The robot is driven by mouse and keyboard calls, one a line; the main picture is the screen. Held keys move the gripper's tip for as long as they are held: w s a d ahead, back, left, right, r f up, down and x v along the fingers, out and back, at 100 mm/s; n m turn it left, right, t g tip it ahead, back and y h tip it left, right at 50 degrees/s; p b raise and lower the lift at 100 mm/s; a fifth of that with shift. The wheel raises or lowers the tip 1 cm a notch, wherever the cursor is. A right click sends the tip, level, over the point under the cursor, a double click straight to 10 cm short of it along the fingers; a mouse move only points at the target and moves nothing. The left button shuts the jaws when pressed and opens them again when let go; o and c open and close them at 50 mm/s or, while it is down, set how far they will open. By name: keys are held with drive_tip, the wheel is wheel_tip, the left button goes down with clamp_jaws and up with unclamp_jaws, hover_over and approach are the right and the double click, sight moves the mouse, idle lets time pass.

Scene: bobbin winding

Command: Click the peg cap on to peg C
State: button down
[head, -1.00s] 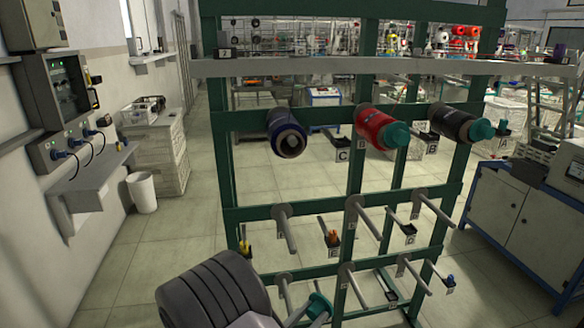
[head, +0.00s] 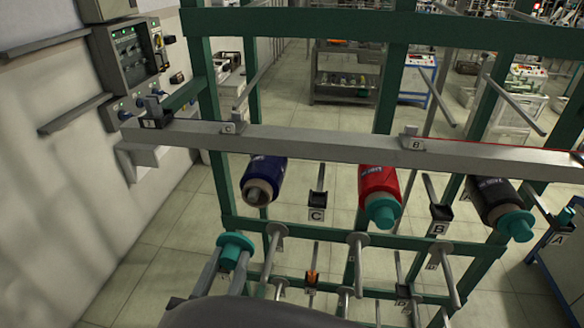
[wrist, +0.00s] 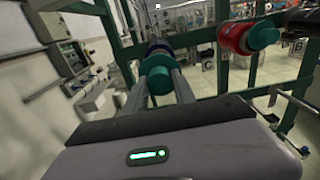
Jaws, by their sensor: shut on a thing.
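The teal peg cap (head: 235,248) is held between the two grey fingers of my gripper (head: 230,262). In the wrist view the cap (wrist: 159,77) sits at the fingertips. The blue bobbin (head: 265,175) hangs on peg C, left of the label C (head: 317,215). Its open tan end faces me and bears no cap; peg C (head: 255,193) shows faintly in the core. In the head view the held cap appears below and slightly left of this end. In the wrist view the cap covers much of the blue bobbin (wrist: 158,49); their gap cannot be judged.
A red bobbin (head: 377,186) and a black bobbin (head: 492,194) to the right wear teal caps. A pale crossbar (head: 320,146) runs above. Empty pegs (head: 355,262) stick out below, near my gripper. The wall with a control box (head: 125,55) is at left.

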drive_tip(key=shift+w+a+f, duration=0.1)
drive_tip(key=shift+w+f, duration=0.05)
drive_tip(key=shift+w, duration=0.25)
drive_tip(key=b, duration=0.1)
approach(252, 200)
drive_tip(key=shift+w+a, duration=0.1)
drive_tip(key=shift+w, duration=0.1)
drive_tip(key=shift+w, duration=0.1)
drive_tip(key=shift+w+b, duration=0.35)
drive_tip(key=shift+w, duration=0.7)
drive_tip(key=shift+w, duration=0.2)
drive_tip(key=shift+w+d+b, duration=0.15)
drive_tip(key=shift+w+b, duration=0.05)
drive_tip(key=shift+w, duration=0.55)
drive_tip(key=shift+w+d+b, duration=0.15)
drive_tip(key=shift+w, duration=0.6)
drive_tip(key=shift+w, duration=0.35)
drive_tip(key=c, duration=0.9)
unclamp_jaws()
drive_tip(key=shift+c, duration=0.2)
